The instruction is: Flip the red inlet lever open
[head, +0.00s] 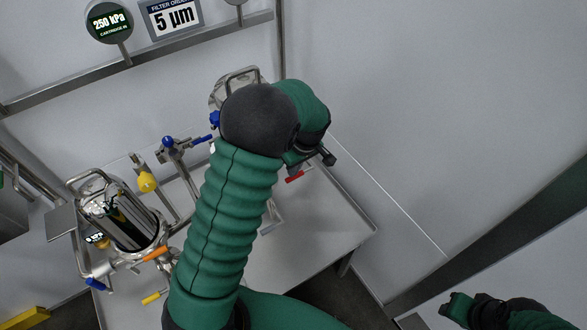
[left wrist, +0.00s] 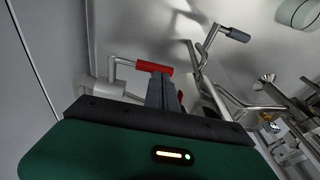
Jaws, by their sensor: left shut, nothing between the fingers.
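The red inlet lever (left wrist: 152,67) shows in the left wrist view as a red bar on a metal stem, just beyond my left fingertips. In the head view a small red handle (head: 294,177) shows beside my left forearm, above the steel table. My left gripper (left wrist: 161,80) is shut and empty, its grey fingers overlapping the lever's lower edge in the picture. I cannot tell whether they touch it. In the head view my arm hides most of that gripper. My right gripper (head: 449,308) is at the lower right, away from the table; its fingers are unclear.
A steel filter housing (head: 122,222) with orange, yellow and blue handles stands at the left of the table (head: 310,235). Blue-handled valve piping (head: 180,145) stands behind it. The table's right part is clear.

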